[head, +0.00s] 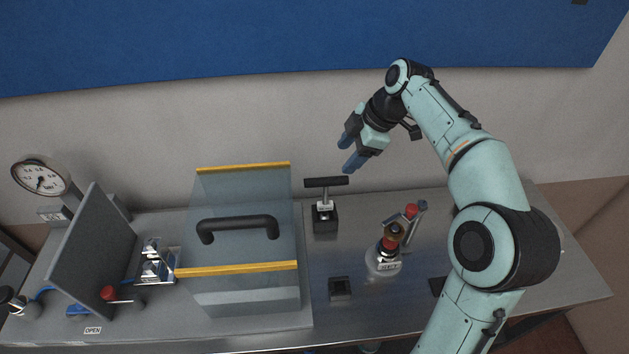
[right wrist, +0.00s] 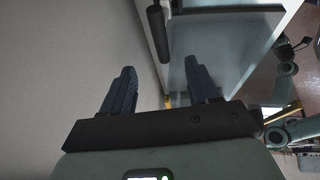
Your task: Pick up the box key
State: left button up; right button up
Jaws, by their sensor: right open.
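The box key appears to be the T-shaped piece with a black crossbar (head: 325,182) and a metal shaft, standing upright in a small black block (head: 325,220) on the metal table. My right gripper (head: 347,152) is open and empty, above and slightly right of the crossbar, not touching it. In the right wrist view the two fingers (right wrist: 160,85) are spread with nothing between them. A dark rounded bar (right wrist: 157,33) shows ahead of them, probably the key's handle. My left gripper is not in view.
Left of the key is a clear cover (head: 245,190) with yellow edges and a black handle (head: 238,228). A small dark block (head: 340,288) sits in front. The wall is close behind.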

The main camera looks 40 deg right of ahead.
aim_at(329, 178)
jog(key=x, duration=0.6)
jog(key=shift+s+f, duration=0.15)
jog(key=shift+f, duration=0.35)
jog(key=x, duration=0.5)
jog(key=shift+w+f, duration=0.2)
jog(key=shift+w, duration=0.2)
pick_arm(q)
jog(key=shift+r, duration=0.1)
pick_arm(e)
jog(key=shift+s, duration=0.1)
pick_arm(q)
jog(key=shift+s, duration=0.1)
pick_arm(e)
grip_shut()
notch_tip(329, 178, up, 10)
jog(key=shift+r+p, duration=0.1)
jog(key=shift+p, duration=0.6)
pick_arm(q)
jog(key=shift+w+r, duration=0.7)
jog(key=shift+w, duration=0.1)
pick_arm(e)
jog(key=shift+r, duration=0.1)
